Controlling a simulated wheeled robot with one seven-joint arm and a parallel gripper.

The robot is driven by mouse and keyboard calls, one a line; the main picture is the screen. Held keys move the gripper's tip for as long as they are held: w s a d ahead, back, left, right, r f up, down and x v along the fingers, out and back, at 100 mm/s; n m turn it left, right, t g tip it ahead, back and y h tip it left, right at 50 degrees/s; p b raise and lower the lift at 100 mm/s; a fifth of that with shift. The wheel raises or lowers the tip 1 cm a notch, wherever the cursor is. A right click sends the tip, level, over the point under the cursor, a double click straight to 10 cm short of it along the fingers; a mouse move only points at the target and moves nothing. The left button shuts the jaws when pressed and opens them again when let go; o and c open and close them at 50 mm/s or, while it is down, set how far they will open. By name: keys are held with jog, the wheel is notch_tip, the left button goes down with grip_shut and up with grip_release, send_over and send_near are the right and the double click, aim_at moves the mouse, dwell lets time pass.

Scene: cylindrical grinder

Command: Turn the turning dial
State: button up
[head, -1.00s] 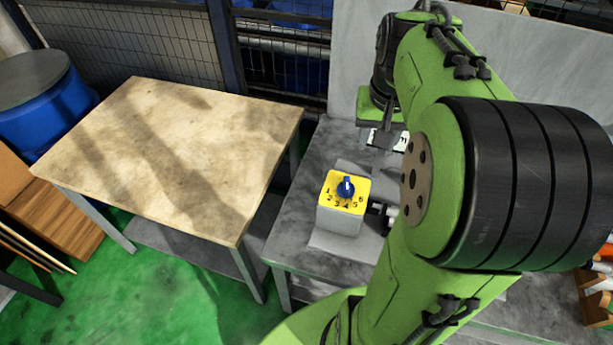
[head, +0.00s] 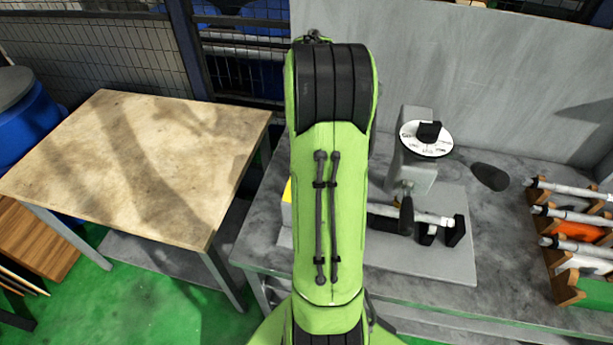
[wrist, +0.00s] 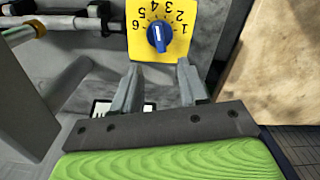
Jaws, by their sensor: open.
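The turning dial is a blue knob (wrist: 159,36) with a white pointer mark, on a yellow plate (wrist: 180,15) numbered 1 to 6. In the wrist view it is at the top centre, and the numbers appear upside down. My gripper (wrist: 157,72) is open, with its two grey fingers apart below the knob in the picture. The knob lies a little beyond the fingertips, roughly in line with the gap, and no contact shows. In the head view my green arm hides the dial and gripper; only a sliver of the yellow plate (head: 287,191) shows.
The grinder (head: 440,240) stands on a grey bench, with a round white labelled disc (head: 426,138) above it. A wooden-topped table (head: 140,165) is at left. A rack (head: 562,255) with several rods is at right. A wall panel (head: 450,60) rises behind the bench.

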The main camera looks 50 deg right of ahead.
notch_tip(320, 180, down, 11)
jog(key=shift+r+b, duration=0.1)
jog(key=shift+b, duration=0.55)
grip_shut()
